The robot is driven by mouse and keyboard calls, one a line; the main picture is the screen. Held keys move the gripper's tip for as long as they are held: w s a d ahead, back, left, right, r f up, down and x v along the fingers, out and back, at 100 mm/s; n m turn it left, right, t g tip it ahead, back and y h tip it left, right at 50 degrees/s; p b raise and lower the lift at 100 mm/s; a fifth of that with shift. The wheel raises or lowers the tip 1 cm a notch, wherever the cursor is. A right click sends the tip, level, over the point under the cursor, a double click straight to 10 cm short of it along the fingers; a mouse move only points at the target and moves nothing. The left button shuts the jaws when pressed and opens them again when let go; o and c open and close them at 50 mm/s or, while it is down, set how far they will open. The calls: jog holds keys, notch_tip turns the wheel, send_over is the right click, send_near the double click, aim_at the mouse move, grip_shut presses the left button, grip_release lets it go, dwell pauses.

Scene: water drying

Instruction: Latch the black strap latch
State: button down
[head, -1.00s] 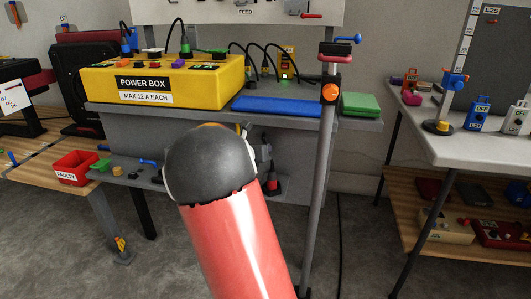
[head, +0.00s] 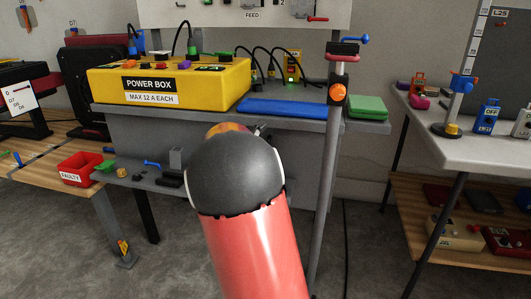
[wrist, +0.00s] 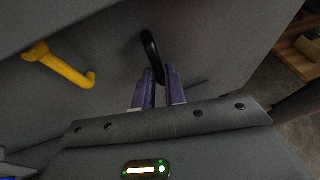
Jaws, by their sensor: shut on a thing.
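In the wrist view my gripper (wrist: 160,90) has two purple fingers close together. A thin curved black loop (wrist: 151,50), which looks like the strap latch, runs down between them and is held there. The upper part of the loop stands out beyond the fingertips, against a grey surface (wrist: 110,65). Its lower end is hidden by the fingers, and I cannot tell what it is attached to. In the head view my own arm hides the gripper and the strap.
A yellow hooked handle (wrist: 65,65) is on the grey surface left of my gripper. In the head view a yellow power box (head: 170,85) and a blue mat (head: 283,108) are on the grey bench (head: 215,115). A grey post (head: 330,190) stands just right of my arm.

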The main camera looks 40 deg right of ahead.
jog(key=c, duration=1.5)
grip_release()
jog(key=shift+o, duration=0.2)
jog(key=v, duration=0.7)
jog(key=shift+a, duration=0.35)
jog(key=shift+s+r, duration=0.1)
jog(key=s+a+f+m+g+y+p, duration=0.1)
jog(key=s+a+m+y, duration=1)
jog(key=s+a+m, duration=1.2)
jog(key=s+a+f+p, duration=0.1)
jog(key=s+a, duration=0.1)
jog(key=s, duration=0.2)
jog(key=shift+s+a+m+y, duration=0.2)
jog(key=shift+m+y, duration=0.1)
jog(key=shift+m, duration=0.1)
